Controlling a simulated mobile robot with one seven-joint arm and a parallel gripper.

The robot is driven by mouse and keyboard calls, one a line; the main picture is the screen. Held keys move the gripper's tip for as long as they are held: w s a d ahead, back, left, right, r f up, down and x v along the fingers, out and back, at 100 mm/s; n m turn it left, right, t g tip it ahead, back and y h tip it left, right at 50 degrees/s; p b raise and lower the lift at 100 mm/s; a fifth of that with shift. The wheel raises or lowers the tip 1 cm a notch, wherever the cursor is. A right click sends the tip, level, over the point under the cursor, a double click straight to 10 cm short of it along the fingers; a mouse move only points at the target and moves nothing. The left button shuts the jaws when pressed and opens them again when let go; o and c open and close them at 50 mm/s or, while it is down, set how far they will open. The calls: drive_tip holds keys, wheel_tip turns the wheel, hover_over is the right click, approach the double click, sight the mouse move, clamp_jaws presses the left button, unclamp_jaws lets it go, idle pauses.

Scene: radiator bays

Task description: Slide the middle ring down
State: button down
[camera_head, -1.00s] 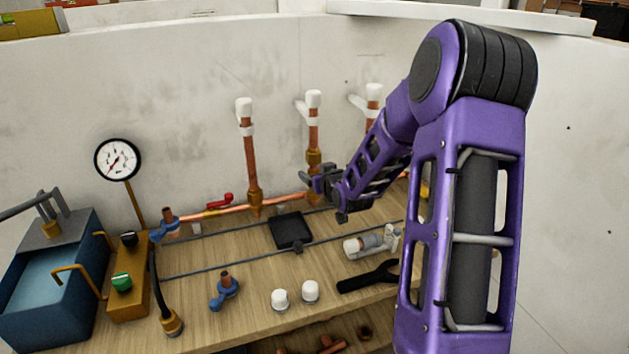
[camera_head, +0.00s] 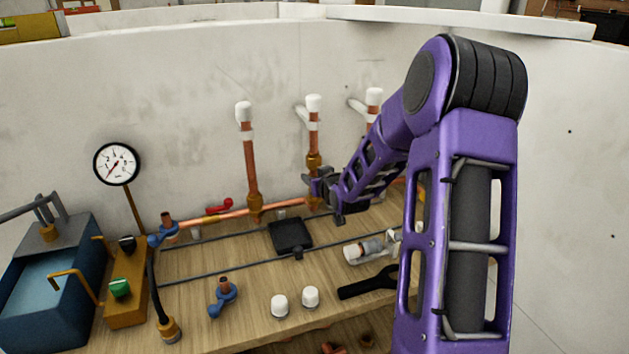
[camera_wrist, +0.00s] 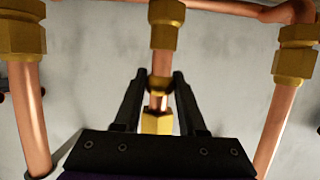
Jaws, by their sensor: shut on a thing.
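The middle copper pipe (camera_head: 314,136) stands upright at the back of the bench, with a white top and a brass nut (camera_head: 313,160) part way up it. My gripper (camera_head: 314,187) is at this pipe just below that nut. In the wrist view, which looks upside down against the head view, the small brass middle ring (camera_wrist: 160,86) is around the pipe between my two dark fingertips, and my gripper (camera_wrist: 159,84) is shut on it. One brass nut (camera_wrist: 157,122) shows between the fingers nearer the palm, apart from the ring. A brass base fitting (camera_wrist: 166,22) is beyond the ring.
A left pipe (camera_head: 250,165) and a right pipe (camera_head: 374,105) stand either side; my arm hides most of the right one. A horizontal copper pipe (camera_head: 230,215) runs along the back. A black tray (camera_head: 291,235), white caps (camera_head: 279,305) and a black wrench (camera_head: 365,284) lie in front.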

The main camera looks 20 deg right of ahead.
drive_tip(key=shift+f+b, duration=1.2)
drive_tip(key=shift+f, duration=0.15)
drive_tip(key=shift+c, duration=2.2)
unclamp_jaws()
drive_tip(key=shift+r, duration=0.1)
drive_tip(key=p+v, duration=0.1)
drive_tip(key=v, duration=0.6)
